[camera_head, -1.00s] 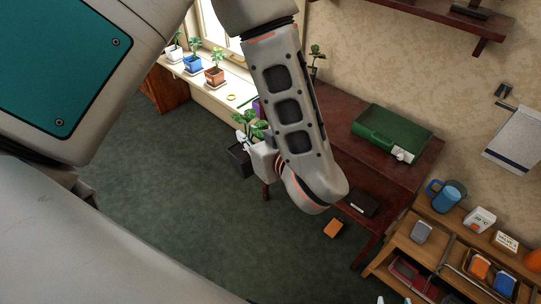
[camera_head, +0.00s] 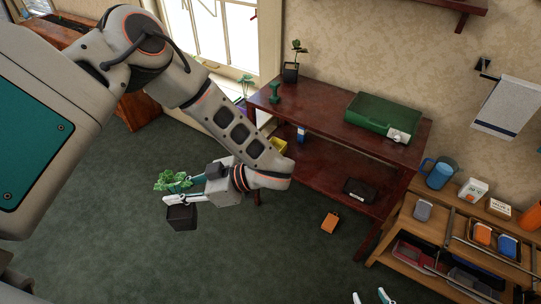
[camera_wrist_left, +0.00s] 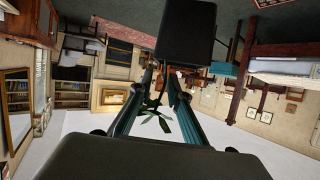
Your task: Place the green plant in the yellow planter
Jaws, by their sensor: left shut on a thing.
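My left gripper (camera_head: 185,190) is shut on the green plant (camera_head: 177,180), around its stem, and holds it in the air over the floor. The leaves show above the fingers and its dark square pot (camera_head: 181,217) hangs below them. In the left wrist view the dark pot (camera_wrist_left: 186,32) is at the top and thin leaves (camera_wrist_left: 157,112) show between the fingers. The yellow planter (camera_head: 279,146) shows partly behind my left arm, by the wooden table's left side. My right gripper (camera_head: 371,297) shows only its fingertips at the bottom edge, apart and empty.
The wooden table (camera_head: 330,105) carries another potted plant (camera_head: 291,70), a dark green dumbbell-shaped object (camera_head: 274,93) and a green case (camera_head: 384,115). A low wooden shelf unit (camera_head: 430,240) stands at right. An orange box (camera_head: 330,222) lies on the floor. The floor below the held plant is clear.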

